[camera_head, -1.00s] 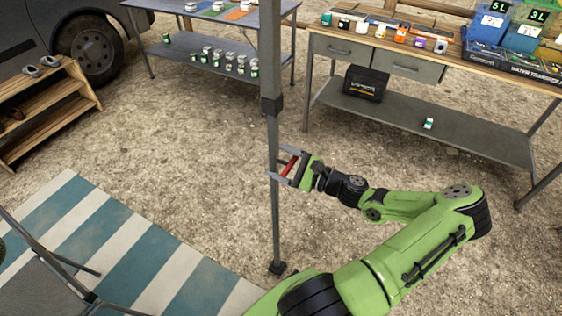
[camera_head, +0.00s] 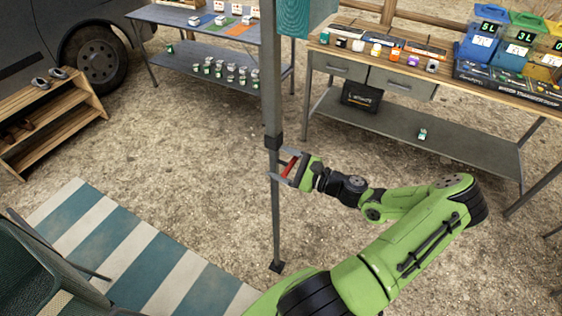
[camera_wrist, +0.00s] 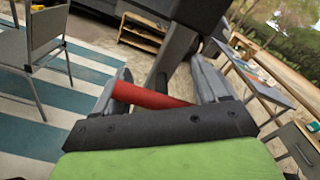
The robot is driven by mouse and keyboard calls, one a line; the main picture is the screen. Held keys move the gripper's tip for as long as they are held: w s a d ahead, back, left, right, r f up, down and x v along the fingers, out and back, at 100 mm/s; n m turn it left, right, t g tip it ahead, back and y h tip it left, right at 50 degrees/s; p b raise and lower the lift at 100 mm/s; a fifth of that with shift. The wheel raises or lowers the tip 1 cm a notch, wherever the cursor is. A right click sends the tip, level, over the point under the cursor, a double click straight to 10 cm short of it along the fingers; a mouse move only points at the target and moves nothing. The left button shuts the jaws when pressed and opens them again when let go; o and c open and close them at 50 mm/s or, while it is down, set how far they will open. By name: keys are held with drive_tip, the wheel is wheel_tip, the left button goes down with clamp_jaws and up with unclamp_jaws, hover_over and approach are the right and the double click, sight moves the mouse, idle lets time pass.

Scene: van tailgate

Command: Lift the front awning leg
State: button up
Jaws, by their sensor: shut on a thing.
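The front awning leg (camera_head: 269,80) is a grey upright pole with a dark collar (camera_head: 273,142) and a small dark foot (camera_head: 277,267) standing on the gravel. My gripper (camera_head: 273,163) is shut on the leg's lower tube just below the collar. A red bar (camera_head: 290,165) shows between my fingers; I cannot tell what it belongs to. In the wrist view the leg (camera_wrist: 163,62) passes between my fingertips, with its wider part above and close to the camera. A teal cloth edge (camera_head: 305,15) hangs at the top beside the leg.
A chair (camera_head: 45,265) and striped mat (camera_head: 125,245) lie to the left, with a shoe rack (camera_head: 75,105) and the van behind. A low table (camera_head: 205,58) and a workbench (camera_head: 395,78) stand beyond the leg. Gravel around its foot is clear.

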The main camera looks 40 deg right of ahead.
drive_tip(key=o, duration=1.1)
drive_tip(key=shift+r, duration=0.35)
drive_tip(key=o, duration=0.3)
drive_tip(key=shift+a, duration=0.1)
drive_tip(key=shift+f, duration=0.1)
drive_tip(key=shift+s+d, duration=0.2)
drive_tip(key=v, duration=1.5)
drive_tip(key=shift+s+p, duration=0.2)
drive_tip(key=shift+p, duration=0.2)
drive_tip(key=shift+f, duration=0.15)
